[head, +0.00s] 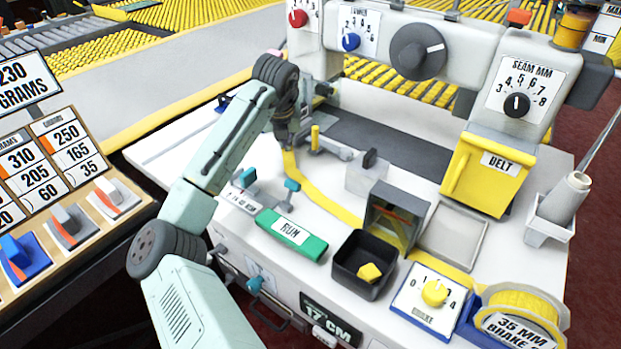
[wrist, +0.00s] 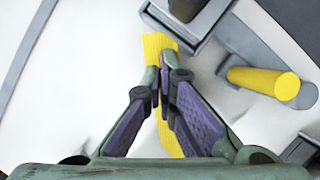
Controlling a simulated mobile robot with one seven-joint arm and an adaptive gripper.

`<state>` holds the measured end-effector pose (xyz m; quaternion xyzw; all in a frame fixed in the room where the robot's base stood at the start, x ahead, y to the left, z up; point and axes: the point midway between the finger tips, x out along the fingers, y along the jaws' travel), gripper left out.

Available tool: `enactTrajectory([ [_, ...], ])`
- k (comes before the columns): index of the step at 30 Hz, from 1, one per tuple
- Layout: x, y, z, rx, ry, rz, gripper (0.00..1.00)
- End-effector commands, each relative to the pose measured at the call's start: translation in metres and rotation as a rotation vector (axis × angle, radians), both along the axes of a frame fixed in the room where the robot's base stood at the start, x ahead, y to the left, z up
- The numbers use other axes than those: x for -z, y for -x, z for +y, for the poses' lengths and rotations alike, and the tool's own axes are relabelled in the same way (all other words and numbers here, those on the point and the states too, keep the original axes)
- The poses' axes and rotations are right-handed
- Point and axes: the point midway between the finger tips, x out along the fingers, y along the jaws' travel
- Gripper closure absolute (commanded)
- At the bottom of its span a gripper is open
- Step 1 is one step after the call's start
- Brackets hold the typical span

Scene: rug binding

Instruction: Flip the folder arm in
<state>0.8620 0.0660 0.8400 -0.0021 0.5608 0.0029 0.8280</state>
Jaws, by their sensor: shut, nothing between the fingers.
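A grey arm with an upright yellow peg, apparently the folder arm (head: 335,150), lies on the white worktop beside the machine head. Its yellow peg (head: 315,138) also shows right of my fingers in the wrist view (wrist: 265,83). My gripper (head: 289,146) points down just left of the peg, apart from it. In the wrist view my gripper (wrist: 164,60) is shut and empty, its fingertips together over the yellow binding tape (wrist: 160,43). The fingers hide part of the tape. I cannot tell whether the fingertips touch the tape or worktop.
A grey block with a black knob (head: 367,172), a dark tray (head: 364,265) and a green RUN bar (head: 291,233) stand nearer the front. The machine head (head: 416,50) rises behind. A yellow DELT box (head: 487,172) hangs at right.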

Motion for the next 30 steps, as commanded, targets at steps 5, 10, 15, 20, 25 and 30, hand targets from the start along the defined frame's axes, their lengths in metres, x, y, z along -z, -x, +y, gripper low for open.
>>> enactTrajectory([
  [5,-0.0003,-0.0051,-0.0007,0.000,0.000,-0.001,1.00],
  [10,-0.0001,-0.0074,-0.0006,-0.001,0.000,-0.001,1.00],
  [15,-0.0001,-0.0081,-0.0007,-0.001,0.000,-0.002,1.00],
  [20,-0.0004,-0.0083,-0.0008,-0.001,0.000,-0.003,1.00],
  [25,-0.0007,-0.0085,-0.0010,-0.001,0.000,-0.004,1.00],
  [30,-0.0012,-0.0083,-0.0046,0.000,0.001,-0.004,1.00],
])
